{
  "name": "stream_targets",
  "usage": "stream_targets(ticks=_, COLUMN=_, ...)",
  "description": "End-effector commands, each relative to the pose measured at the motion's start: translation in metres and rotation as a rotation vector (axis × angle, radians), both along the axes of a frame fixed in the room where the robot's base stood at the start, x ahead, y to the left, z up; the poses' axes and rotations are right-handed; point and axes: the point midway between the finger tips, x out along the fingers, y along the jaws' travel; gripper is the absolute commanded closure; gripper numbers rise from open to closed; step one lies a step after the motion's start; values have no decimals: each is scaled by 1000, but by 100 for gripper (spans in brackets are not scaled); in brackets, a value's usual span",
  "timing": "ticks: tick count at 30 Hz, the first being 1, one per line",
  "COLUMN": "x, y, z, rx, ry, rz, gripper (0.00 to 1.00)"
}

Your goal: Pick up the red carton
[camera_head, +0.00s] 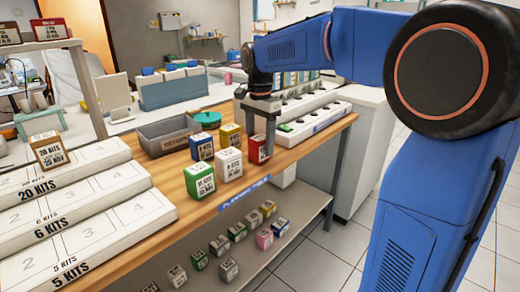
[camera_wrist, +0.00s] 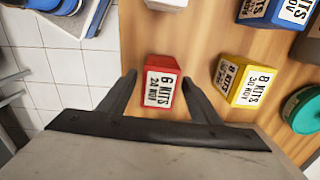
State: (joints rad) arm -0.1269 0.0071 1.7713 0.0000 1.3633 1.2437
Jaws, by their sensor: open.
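The red carton (camera_head: 258,149) stands on the wooden table near its front edge, beside the white carton. In the wrist view the red carton (camera_wrist: 162,82) lies between my two open fingers, with a white label reading "6 KITS". My gripper (camera_head: 262,125) is over the carton in the head view, fingers pointing down. In the wrist view my gripper (camera_wrist: 158,80) shows a gap on both sides of the carton, and I see no contact.
A yellow carton (camera_wrist: 243,82) stands right of the red one in the wrist view. White (camera_head: 229,164), green (camera_head: 199,180) and blue (camera_head: 201,147) cartons stand left in the head view. A grey bin (camera_head: 165,133) and stepped white racks (camera_head: 90,225) are further left.

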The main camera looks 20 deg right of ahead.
Motion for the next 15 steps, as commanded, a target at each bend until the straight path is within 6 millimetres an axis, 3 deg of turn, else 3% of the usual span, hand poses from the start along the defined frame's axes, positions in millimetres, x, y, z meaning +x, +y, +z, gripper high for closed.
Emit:
stream_targets(ticks=6, x=-1, y=1, z=-24, rx=0, ry=0, rz=0, gripper=42)
stream_targets(ticks=15, x=-1, y=1, z=-27, rx=0, ry=0, rz=0, gripper=45)
